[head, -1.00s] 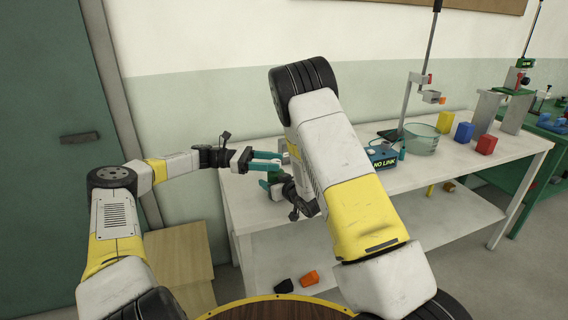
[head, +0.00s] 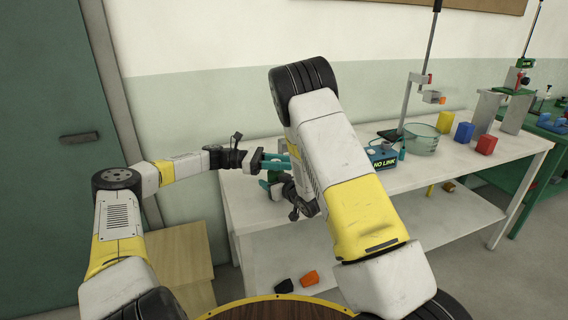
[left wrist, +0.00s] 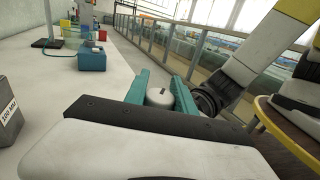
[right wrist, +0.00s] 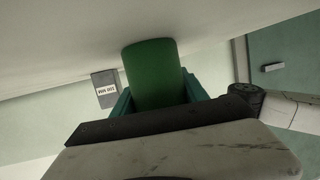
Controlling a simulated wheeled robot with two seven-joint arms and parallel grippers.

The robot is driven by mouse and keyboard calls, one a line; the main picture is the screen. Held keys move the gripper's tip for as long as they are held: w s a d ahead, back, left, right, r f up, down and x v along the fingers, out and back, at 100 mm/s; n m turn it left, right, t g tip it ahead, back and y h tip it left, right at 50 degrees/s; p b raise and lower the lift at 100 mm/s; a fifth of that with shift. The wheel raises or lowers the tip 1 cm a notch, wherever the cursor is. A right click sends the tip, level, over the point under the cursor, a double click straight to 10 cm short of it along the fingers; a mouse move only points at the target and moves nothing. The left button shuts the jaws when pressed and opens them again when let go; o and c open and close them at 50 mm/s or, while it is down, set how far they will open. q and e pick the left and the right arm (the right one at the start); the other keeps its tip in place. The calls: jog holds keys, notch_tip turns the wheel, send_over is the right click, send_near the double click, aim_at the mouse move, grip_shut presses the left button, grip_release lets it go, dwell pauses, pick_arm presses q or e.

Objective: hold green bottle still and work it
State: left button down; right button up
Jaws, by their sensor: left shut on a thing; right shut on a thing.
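The green bottle (right wrist: 152,75) fills the middle of the right wrist view. My right gripper (right wrist: 157,92) is shut on it, with a teal finger on each side. In the head view the bottle is mostly hidden behind my right arm and the fingers, near the left end of the white bench (head: 330,205). My left gripper (left wrist: 162,82) is shut on a pale round cap (left wrist: 160,97) with a dark mark on top. In the head view the left gripper (head: 284,162) comes in from the left, just above the right gripper. I cannot tell whether the cap is loosened.
A blue box marked NO LINK (head: 381,157), a clear basin (head: 420,138) and yellow, red and blue blocks stand farther right on the bench. A grey labelled block (left wrist: 9,112) is close by in the left wrist view. Black and orange pieces (head: 309,278) lie on the lower shelf.

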pick_arm(q)
jog(key=shift+t, duration=0.3)
jog(key=n+t, duration=0.2)
jog(key=t, duration=0.1)
jog(key=n+t, duration=0.2)
jog(key=w+n+t, duration=0.1)
jog(key=t, duration=0.2)
jog(key=shift+w+n+t+y, duration=0.1)
jog(key=shift+n+t+y, duration=0.2)
jog(key=shift+n, duration=0.1)
jog(key=shift+w+n+t+y, duration=0.2)
jog(key=shift+n+t+y, duration=0.8)
jog(key=shift+t, duration=0.45)
jog(key=shift+w+n+t+y, duration=0.2)
jog(key=shift+n+t+y, duration=0.6)
jog(key=shift+n+t, duration=0.55)
jog(key=shift+w+a+n+t+y, duration=0.15)
jog(key=shift+a+n+t+y, duration=0.2)
jog(key=shift+t, duration=0.25)
jog(key=c, duration=1)
grip_release()
jog(key=shift+c, duration=0.2)
jog(key=v, duration=1.2)
